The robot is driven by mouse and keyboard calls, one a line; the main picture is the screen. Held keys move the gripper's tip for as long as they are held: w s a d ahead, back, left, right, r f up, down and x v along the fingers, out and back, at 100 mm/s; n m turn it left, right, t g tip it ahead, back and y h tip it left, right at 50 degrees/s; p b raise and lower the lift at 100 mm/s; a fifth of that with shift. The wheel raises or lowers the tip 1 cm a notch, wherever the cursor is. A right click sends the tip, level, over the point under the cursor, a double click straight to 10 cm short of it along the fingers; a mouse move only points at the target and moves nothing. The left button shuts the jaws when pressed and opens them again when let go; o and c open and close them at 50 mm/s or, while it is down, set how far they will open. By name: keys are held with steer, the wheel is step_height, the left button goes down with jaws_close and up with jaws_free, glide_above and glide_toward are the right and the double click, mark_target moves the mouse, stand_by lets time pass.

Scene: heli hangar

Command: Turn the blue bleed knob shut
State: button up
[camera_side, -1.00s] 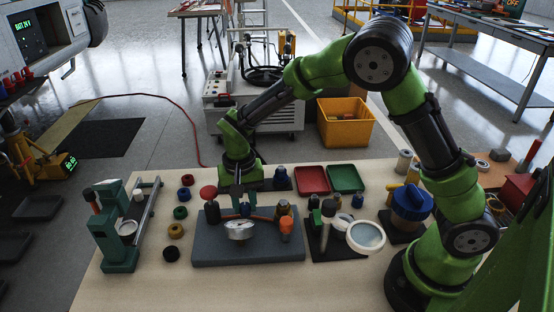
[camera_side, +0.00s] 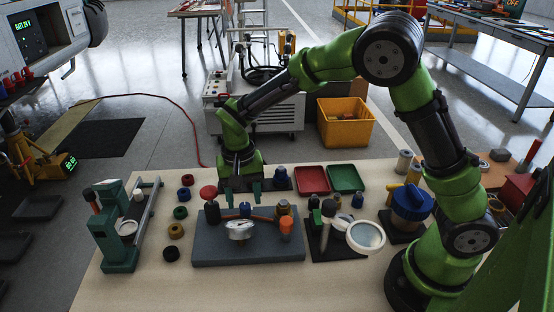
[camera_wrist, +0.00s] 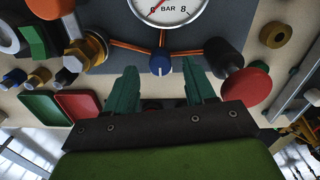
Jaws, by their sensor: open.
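The blue bleed knob (camera_side: 245,208) sits on the dark grey block (camera_side: 205,250), behind the white gauge (camera_side: 240,229). In the wrist view the knob (camera_wrist: 162,63) is round, with a short pale mark on its face, and the gauge (camera_wrist: 168,8) shows beyond it. My gripper (camera_side: 243,192) is open and empty, with its teal fingers spread. It is behind and above the knob in the side view. In the wrist view the fingertips (camera_wrist: 158,70) are either side of the knob, with gaps on both sides.
A red knob (camera_side: 208,192) on the left and an orange-capped fitting (camera_side: 285,228) on the right flank the blue knob. A magnifier (camera_side: 365,237) stands to the right. Red (camera_side: 312,181) and green (camera_side: 346,179) trays lie behind. Several coloured rings lie left of the block.

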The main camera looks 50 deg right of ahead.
mark_target(247, 208)
step_height(247, 208, up, 15)
steer(key=shift+f, duration=0.15)
steer(key=shift+w+a, duration=0.1)
steer(key=s+d+r+n+t+y, duration=0.1)
steer(key=s+d+t, duration=0.2)
steer(key=s, duration=0.6)
steer(key=s+d+r+n+t+y, duration=0.1)
steer(key=s+d+t, duration=0.3)
steer(key=s, duration=0.5)
steer(key=shift+s+r+n, duration=0.15)
steer(key=shift+r+n, duration=0.2)
steer(key=shift+n, duration=0.35)
